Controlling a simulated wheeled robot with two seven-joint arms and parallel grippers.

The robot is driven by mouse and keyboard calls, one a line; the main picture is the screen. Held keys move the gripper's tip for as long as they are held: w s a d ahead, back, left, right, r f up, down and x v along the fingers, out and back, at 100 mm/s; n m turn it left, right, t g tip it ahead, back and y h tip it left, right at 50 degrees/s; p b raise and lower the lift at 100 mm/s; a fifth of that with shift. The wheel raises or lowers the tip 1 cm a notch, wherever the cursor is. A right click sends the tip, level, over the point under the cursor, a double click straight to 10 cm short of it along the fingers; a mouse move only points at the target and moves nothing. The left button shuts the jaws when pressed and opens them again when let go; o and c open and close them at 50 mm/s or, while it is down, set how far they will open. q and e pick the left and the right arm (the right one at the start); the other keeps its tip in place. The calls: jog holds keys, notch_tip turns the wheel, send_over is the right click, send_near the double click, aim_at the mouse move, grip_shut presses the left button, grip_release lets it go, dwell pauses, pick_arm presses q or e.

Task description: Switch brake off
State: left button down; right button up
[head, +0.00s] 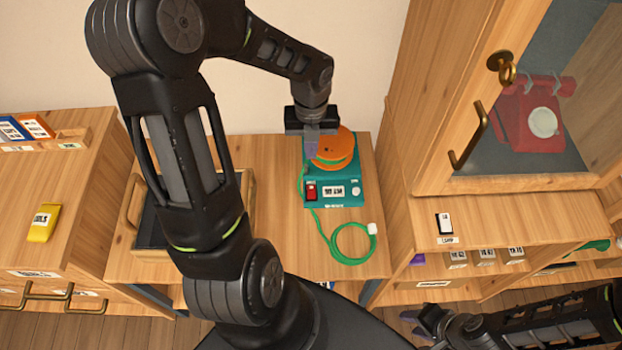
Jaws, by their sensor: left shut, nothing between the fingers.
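A teal box (345,190) with an orange reel (341,142) stands on the middle wooden table. The labels are too small to read, so I cannot tell which control is the brake. My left gripper (311,150) is shut and empty, pointing down at the reel's left edge, behind the red switch. I cannot tell whether it touches the box. My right gripper (416,323) is low at the bottom right, away from the box; its jaw opening is unclear.
A green cord (345,261) loops on the table in front of the box, ending in a white plug (372,228). A dark tray (152,228) lies left, partly behind my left arm. A red dial phone (535,122) sits behind the cabinet's glass door at right.

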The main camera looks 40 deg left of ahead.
aim_at(311, 187)
pick_arm(q)
jog(key=shift+f, duration=0.15)
notch_tip(311, 187, down, 14)
jog(key=shift+r, duration=0.15)
dwell(0.6)
jog(key=shift+f, duration=0.2)
jog(key=shift+s+d, duration=0.1)
jog(key=shift+s+d+r, duration=0.3)
jog(key=shift+s+d, duration=0.05)
jog(key=shift+s, duration=0.1)
dwell(0.5)
notch_tip(311, 187, up, 8)
dwell(0.5)
jog(key=shift+f, duration=0.1)
dwell(0.4)
